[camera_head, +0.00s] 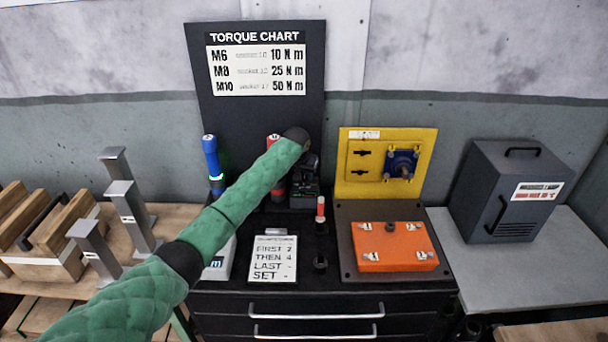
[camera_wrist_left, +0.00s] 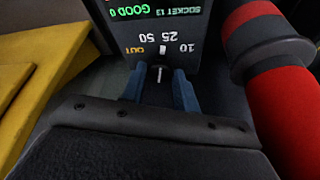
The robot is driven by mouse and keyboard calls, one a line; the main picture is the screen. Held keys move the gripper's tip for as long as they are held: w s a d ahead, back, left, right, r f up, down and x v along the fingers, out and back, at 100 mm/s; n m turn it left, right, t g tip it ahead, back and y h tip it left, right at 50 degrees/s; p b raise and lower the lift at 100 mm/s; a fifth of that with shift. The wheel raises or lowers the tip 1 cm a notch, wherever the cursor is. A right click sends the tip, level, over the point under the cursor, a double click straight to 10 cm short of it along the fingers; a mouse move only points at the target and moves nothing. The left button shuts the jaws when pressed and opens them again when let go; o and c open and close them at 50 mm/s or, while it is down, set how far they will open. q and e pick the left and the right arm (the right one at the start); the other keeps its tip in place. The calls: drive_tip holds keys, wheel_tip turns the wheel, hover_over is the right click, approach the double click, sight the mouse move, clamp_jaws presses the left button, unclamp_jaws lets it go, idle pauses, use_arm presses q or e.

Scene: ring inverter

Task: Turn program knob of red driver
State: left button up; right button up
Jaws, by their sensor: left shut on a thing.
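The red driver (camera_head: 274,140) stands upright at the back of the black bench, partly hidden behind my green left arm. Its red body also fills the right side of the left wrist view (camera_wrist_left: 265,65). Beside it is a dark control panel (camera_wrist_left: 205,65) with green text and the labels 10, 25, 50 and OUT, seen upside down. My left gripper (camera_wrist_left: 158,85) has its two blue fingers at the panel, shut on the small program knob (camera_wrist_left: 160,72), which is mostly hidden. A short white mark shows by the labels; its exact setting is unclear. My right gripper is not in view.
A blue driver (camera_head: 212,160) stands left of the red one. A yellow panel (camera_head: 350,185) and an orange block (camera_head: 393,250) are on the right. A white instruction card (camera_head: 272,258) lies in front. A torque chart (camera_head: 258,70) stands behind.

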use_arm(q)
drive_tip(key=o, duration=1)
drive_tip(key=shift+c, duration=0.2)
drive_tip(key=shift+r, duration=0.1)
drive_tip(key=shift+s+r, duration=0.15)
drive_tip(key=shift+r, duration=0.1)
drive_tip(key=b+v, duration=0.3)
drive_tip(key=v, duration=0.4)
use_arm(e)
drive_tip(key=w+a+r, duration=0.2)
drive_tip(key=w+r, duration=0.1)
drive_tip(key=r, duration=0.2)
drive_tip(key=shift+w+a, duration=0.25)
